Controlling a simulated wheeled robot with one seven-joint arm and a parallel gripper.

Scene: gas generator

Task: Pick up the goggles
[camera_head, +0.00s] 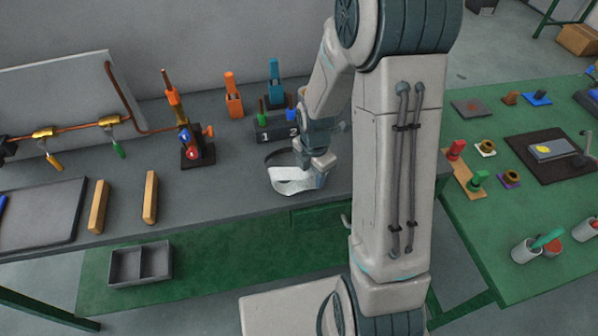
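The goggles (292,183) lie on the grey workbench near its front edge, left of my arm. They show a clear pale lens and a dark strap curving behind. My gripper (318,176) is down at the right part of the goggles, over or touching them. The fingers are small and partly hidden by the wrist, so I cannot tell whether they are open or closed on the goggles.
A block numbered 1 and 2 (272,131) stands just behind the goggles. A black stand with red and blue parts (197,150) and two wooden bars (150,197) are to the left. A green table (500,235) is at right. The bench between the bars and goggles is clear.

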